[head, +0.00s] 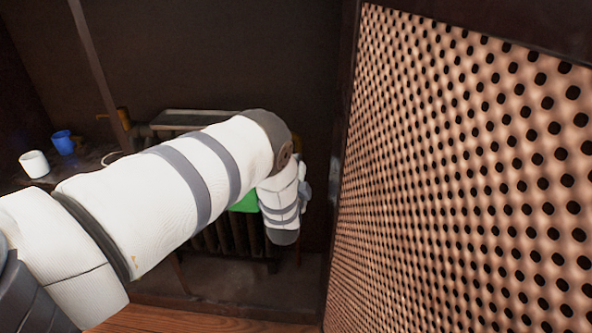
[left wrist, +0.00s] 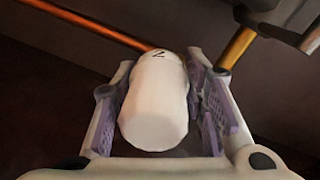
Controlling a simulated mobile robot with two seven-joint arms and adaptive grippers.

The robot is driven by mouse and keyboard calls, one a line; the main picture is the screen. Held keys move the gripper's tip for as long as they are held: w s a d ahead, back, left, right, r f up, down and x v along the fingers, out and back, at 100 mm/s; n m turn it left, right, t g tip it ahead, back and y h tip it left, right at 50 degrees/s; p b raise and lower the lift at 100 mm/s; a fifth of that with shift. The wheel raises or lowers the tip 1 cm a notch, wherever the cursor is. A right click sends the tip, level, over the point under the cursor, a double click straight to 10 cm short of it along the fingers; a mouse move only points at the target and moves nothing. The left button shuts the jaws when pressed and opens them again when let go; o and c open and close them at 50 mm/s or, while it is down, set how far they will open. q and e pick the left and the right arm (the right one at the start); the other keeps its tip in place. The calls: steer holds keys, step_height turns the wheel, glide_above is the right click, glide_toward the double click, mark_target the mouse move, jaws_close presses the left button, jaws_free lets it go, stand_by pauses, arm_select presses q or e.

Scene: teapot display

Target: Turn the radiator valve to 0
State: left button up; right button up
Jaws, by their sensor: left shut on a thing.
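The radiator valve (left wrist: 154,108) is a white rounded knob in the middle of the left wrist view. A dark mark, which looks like a 2 turned on its side, shows near its far end. My left gripper (left wrist: 160,80) has its two fingers on either side of the knob and is shut on it. In the head view the radiator (head: 228,240) stands against the back wall, largely covered by my left arm. The valve cannot be made out there, and the gripper is mostly hidden behind my wrist. My right gripper is in neither view.
A perforated panel (head: 460,170) fills the right side, close to my arm. A white cup (head: 34,164) and a blue cup (head: 63,142) stand at left. A green thing (head: 245,202) shows behind my arm. An orange pipe (left wrist: 236,47) runs beyond the gripper.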

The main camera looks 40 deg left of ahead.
arm_select(q)
steer(key=shift+s+f+m, duration=0.1)
steer(key=shift+m, duration=1.1)
steer(key=shift+a, duration=0.1)
steer(key=o, duration=1.2)
steer(key=v, duration=1.2)
